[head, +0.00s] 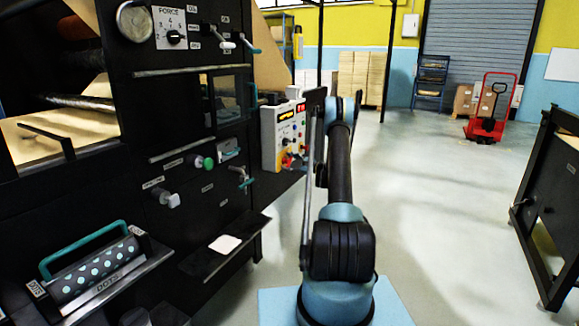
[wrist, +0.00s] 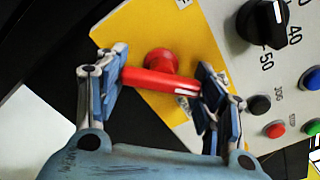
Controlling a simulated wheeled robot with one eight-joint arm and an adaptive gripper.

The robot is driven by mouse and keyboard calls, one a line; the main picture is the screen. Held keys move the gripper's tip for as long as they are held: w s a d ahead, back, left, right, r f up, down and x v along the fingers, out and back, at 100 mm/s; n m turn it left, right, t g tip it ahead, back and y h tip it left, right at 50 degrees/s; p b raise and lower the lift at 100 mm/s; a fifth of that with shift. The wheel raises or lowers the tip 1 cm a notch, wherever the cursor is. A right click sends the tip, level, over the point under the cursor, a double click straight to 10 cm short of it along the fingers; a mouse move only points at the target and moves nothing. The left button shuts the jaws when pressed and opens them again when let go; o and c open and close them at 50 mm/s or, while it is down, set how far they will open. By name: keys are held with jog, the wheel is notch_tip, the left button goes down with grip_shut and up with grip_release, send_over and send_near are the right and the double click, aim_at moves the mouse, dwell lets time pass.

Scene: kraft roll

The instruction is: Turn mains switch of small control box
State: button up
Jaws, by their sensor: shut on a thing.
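The small control box (head: 270,141) is a pale box with displays and knobs, fixed to the right side of the black machine. Its mains switch (wrist: 160,80) is a red bar handle on a round red hub, over a yellow plate (wrist: 197,45) in the wrist view. My gripper (wrist: 162,72) has its two fingers at opposite ends of the red bar, shut on it. The bar lies nearly level in the wrist view, its right end slightly lower. In the head view my arm reaches to the box, and the fingers are too small to make out clearly.
Beside the switch are a black dial (wrist: 262,22) and several coloured buttons, including a red one (wrist: 276,129). The black machine (head: 150,100) fills the left, with handles sticking out. A red pallet truck (head: 488,125) stands far back.

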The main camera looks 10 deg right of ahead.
jog(key=o, duration=1.1)
jog(key=shift+f, duration=0.15)
jog(key=shift+s+d, duration=0.3)
jog(key=shift+d, duration=0.15)
jog(key=v, duration=1)
jog(key=shift+s+d, duration=0.25)
jog(key=shift+d, duration=0.05)
